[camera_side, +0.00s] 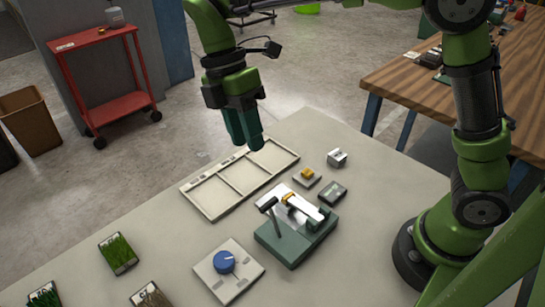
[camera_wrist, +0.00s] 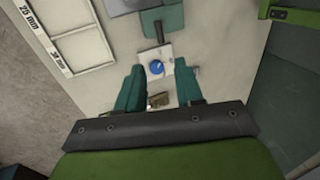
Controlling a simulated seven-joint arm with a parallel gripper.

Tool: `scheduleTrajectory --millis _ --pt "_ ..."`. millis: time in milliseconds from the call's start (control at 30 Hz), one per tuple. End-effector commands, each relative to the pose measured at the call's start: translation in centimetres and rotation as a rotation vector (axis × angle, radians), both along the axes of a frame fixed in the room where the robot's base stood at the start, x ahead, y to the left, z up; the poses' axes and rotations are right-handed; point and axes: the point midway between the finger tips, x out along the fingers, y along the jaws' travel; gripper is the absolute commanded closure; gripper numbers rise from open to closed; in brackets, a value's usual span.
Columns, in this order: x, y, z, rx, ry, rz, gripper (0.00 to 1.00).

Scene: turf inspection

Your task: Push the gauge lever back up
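The gauge (camera_side: 297,232) is a dark green block on the table with a pale plate and a brass-coloured piece on top. Its lever (camera_side: 276,220) is a dark rod with a black knob, leaning at the block's near left side. In the wrist view the gauge (camera_wrist: 162,18) is at the top, partly cut off, with the dark lever (camera_wrist: 160,32) sticking out below it. My gripper (camera_side: 243,128) hangs above the tray, behind and left of the gauge, well clear of the lever. In the wrist view its teal fingers (camera_wrist: 158,90) are apart with nothing between them.
A pale divided tray (camera_side: 213,203) lies behind the gauge. Turf samples (camera_side: 118,253) lie at left.

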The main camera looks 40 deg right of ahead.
Motion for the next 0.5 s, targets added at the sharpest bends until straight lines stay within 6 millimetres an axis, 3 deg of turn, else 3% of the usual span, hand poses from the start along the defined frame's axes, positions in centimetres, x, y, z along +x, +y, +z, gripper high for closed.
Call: scheduleTrajectory --millis 500 --pt "-3.4 0.0 -10.0 -0.001 0.004 -0.003 0.64"
